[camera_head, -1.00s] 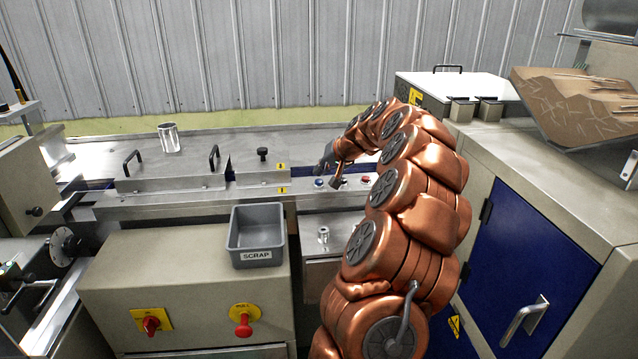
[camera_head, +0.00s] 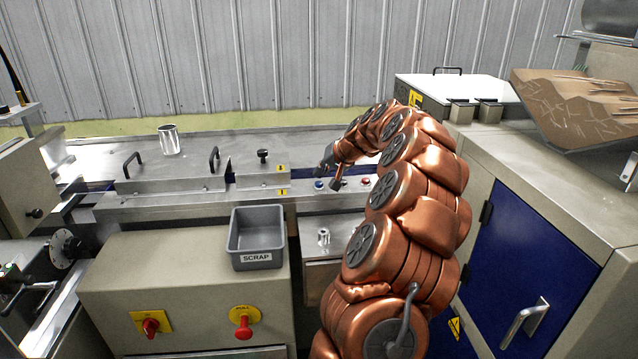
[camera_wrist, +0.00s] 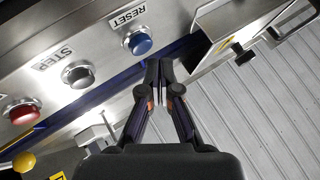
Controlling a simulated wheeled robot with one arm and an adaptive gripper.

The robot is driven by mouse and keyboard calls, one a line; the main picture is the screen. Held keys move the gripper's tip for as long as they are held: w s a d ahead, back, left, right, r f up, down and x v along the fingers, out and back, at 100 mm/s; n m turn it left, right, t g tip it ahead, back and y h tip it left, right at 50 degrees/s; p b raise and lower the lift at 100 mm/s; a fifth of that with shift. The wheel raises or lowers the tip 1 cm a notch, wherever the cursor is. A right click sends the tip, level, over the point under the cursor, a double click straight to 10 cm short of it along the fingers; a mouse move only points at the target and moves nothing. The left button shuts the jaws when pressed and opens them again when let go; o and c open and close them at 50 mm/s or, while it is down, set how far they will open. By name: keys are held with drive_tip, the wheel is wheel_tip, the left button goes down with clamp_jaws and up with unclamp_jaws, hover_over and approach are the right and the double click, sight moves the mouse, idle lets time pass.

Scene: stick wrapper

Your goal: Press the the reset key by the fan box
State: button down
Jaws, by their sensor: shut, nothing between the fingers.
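The reset key is a round blue button (camera_wrist: 140,43) in a steel collar, under the label RESET in the wrist view. It also shows in the head view as a small blue dot (camera_head: 319,184) on the steel panel. My gripper (camera_wrist: 160,66) is shut and empty, its fingertips a little right of and below the blue button in the wrist picture. I cannot see contact between them. In the head view my gripper (camera_head: 326,172) is close to the blue button, partly hidden by its own wrist. No fan box is clearly identifiable.
A grey STEP button (camera_wrist: 77,74) and a red button (camera_wrist: 22,112) sit in the same row. A steel guard with a black knob (camera_wrist: 246,56) lies right of the fingers. A grey SCRAP bin (camera_head: 257,258) and a steel cup (camera_head: 170,140) stand on the machine.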

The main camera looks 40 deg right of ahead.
sight(321, 183)
drive_tip(key=shift+f+b, duration=0.45)
drive_tip(key=shift+f+b, duration=0.35)
drive_tip(key=shift+f, duration=0.1)
idle(1.0)
drive_tip(key=shift+r, duration=0.9)
drive_tip(key=shift+r+p, duration=0.95)
drive_tip(key=shift+r, duration=1.55)
